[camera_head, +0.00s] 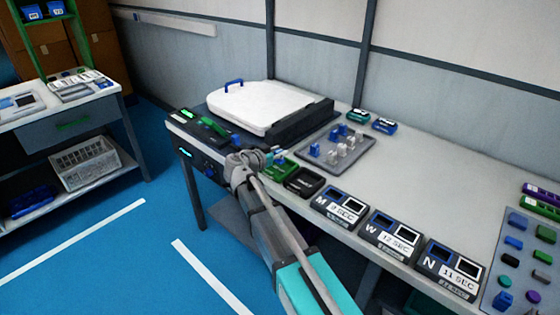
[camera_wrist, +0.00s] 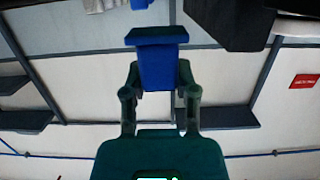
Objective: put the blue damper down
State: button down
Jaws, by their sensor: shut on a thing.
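The blue damper (camera_wrist: 158,66) shows in the wrist view as a blue block with a wider, darker blue plate at one end. My gripper (camera_wrist: 158,82) is shut on it, with one finger on each side. In the head view my gripper (camera_head: 272,158) is over the front part of the table, by the green tray (camera_head: 280,169). The damper is too small or hidden there to make out clearly. Whether it touches anything below cannot be told.
A white toilet seat lid (camera_head: 262,105) lies behind my gripper. A grey tray (camera_head: 352,160) with several blue and white pieces is to the right. A black tray (camera_head: 304,182) and labelled timer boxes (camera_head: 395,236) line the front edge. Bare tabletop (camera_head: 440,180) lies farther right.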

aim_at(279, 159)
jog(key=shift+w+a+f+b, duration=0.1)
jog(key=shift+w+f+b, duration=0.25)
jog(key=shift+f+b, duration=0.2)
notch_tip(279, 159, down, 3)
jog(key=b, duration=0.2)
jog(key=shift+b, duration=0.4)
jog(key=shift+f, duration=0.1)
jog(key=shift+c, duration=2)
grip_release()
jog(key=shift+r, duration=0.25)
jog(key=p+v, duration=0.2)
jog(key=v, duration=0.9)
jog(key=shift+s+a, duration=0.25)
jog(key=shift+s, duration=0.15)
jog(key=shift+f, duration=0.1)
jog(key=shift+s, duration=0.1)
